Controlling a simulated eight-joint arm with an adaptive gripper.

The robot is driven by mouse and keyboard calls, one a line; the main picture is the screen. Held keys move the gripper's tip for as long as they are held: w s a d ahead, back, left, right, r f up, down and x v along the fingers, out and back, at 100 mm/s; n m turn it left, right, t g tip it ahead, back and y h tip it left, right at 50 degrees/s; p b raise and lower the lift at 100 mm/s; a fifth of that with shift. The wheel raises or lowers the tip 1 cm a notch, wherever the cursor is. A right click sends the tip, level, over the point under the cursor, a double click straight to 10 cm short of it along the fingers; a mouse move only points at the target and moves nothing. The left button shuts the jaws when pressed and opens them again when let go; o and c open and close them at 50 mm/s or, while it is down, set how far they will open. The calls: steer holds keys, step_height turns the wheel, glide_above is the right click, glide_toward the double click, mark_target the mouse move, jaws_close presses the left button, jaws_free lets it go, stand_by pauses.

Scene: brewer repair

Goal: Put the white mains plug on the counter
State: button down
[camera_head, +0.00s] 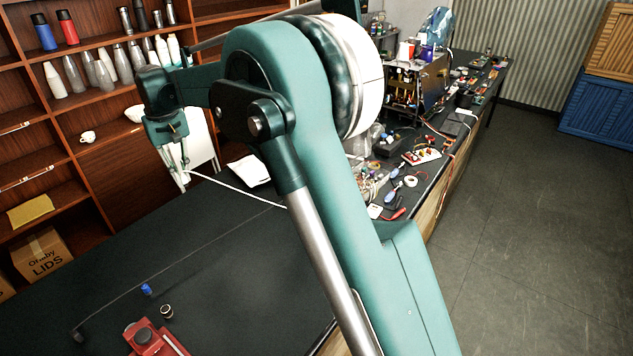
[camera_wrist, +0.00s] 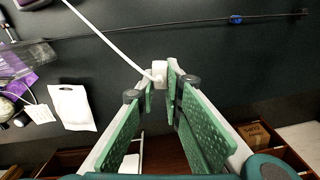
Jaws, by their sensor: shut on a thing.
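The white mains plug (camera_wrist: 160,73) is between the tips of my gripper (camera_wrist: 160,90) in the wrist view. The green-padded fingers close in on it from both sides. A white cord (camera_wrist: 108,42) runs from the plug to the upper left. In the head view my gripper (camera_head: 180,180) points down at the left, above the far left part of the dark counter (camera_head: 210,250). The white cord also shows there, stretching right until my arm hides it. The plug is too small to make out clearly in the head view.
A white pouch (camera_wrist: 72,107) lies on the counter. Shelves (camera_head: 100,100) stand behind. The counter's middle is mostly clear.

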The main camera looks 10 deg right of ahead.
steer(key=w+d+m, duration=0.2)
steer(key=w+d, duration=0.1)
steer(key=d, duration=1.6)
steer(key=w+d+m, duration=0.2)
steer(key=w+d, duration=0.2)
steer(key=d, duration=1.5)
steer(key=w+d+m, duration=0.2)
steer(key=w+d, duration=0.1)
steer(key=d, duration=1.7)
step_height(320, 180, down, 18)
steer(key=shift+s+d, duration=0.15)
steer(key=shift+s, duration=0.05)
steer(key=shift+f, duration=0.1)
steer(key=shift+f, duration=3.1)
steer(key=shift+f, duration=0.1)
steer(key=shift+f, duration=1.75)
